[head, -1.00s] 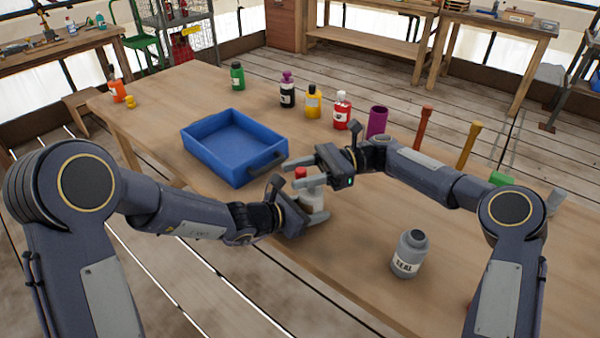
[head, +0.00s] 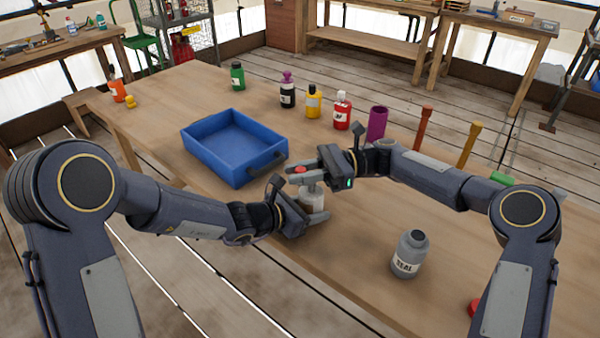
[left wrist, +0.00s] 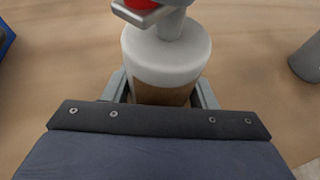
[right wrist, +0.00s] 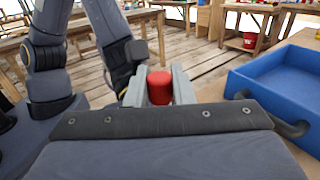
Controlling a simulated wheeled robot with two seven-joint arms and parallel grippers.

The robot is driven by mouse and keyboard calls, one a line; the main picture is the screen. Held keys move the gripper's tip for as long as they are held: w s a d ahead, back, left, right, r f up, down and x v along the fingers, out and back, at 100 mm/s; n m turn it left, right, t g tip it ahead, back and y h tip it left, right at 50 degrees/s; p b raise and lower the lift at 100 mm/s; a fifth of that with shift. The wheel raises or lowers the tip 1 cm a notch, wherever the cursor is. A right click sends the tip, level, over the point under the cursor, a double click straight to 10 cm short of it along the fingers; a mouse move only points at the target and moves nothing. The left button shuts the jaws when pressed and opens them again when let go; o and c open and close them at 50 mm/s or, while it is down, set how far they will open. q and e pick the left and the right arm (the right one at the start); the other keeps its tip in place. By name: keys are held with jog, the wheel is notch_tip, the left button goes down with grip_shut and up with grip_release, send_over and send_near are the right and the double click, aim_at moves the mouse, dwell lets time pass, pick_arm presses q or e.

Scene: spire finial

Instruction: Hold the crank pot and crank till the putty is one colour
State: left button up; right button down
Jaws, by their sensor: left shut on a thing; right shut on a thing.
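The crank pot (head: 312,200) stands upright near the table's front edge, with a pale lid (left wrist: 165,60) and a red crank knob (head: 301,170) on top. My left gripper (head: 312,208) is shut around the pot's body, one finger on each side in the left wrist view. A strip of brown (left wrist: 160,96) shows in the body below the lid; most of the putty is hidden, so I cannot tell if it is one colour. My right gripper (head: 307,171) is shut on the red knob, which sits between its fingers in the right wrist view (right wrist: 160,88).
A blue tray (head: 205,158) lies just left of the pot. A grey SEAL bottle (head: 407,255) stands to the right. Several coloured bottles, a purple cup (head: 377,121) and upright tools (head: 469,145) stand farther back. The table between pot and SEAL bottle is clear.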

jog(key=m+t, duration=0.1)
jog(key=t, duration=0.1)
jog(key=m+t, duration=0.1)
jog(key=t, duration=0.1)
jog(key=m+t+y, duration=0.1)
jog(key=m+t, duration=0.1)
jog(key=shift+w+d, duration=0.1)
jog(key=shift+w, duration=0.25)
jog(key=shift+w+d+r+m+t+h, duration=0.1)
jog(key=shift+w+m+t+h, duration=0.1)
jog(key=shift+m+t, duration=0.75)
jog(key=shift+w+d+f+m+t+h, duration=0.15)
jog(key=shift+m+t, duration=0.3)
jog(key=shift+t, duration=0.95)
jog(key=shift+w+a+r+m+t+h, duration=0.15)
jog(key=shift+w+m+t+h, duration=0.1)
jog(key=shift+m+t, duration=0.7)
jog(key=shift+s+d+t, duration=0.1)
jog(key=shift+t, duration=0.2)
jog(key=c, duration=1.2)
grip_release()
jog(key=shift+c, duration=0.2)
jog(key=shift+d, duration=0.1)
jog(key=v, duration=1.2)
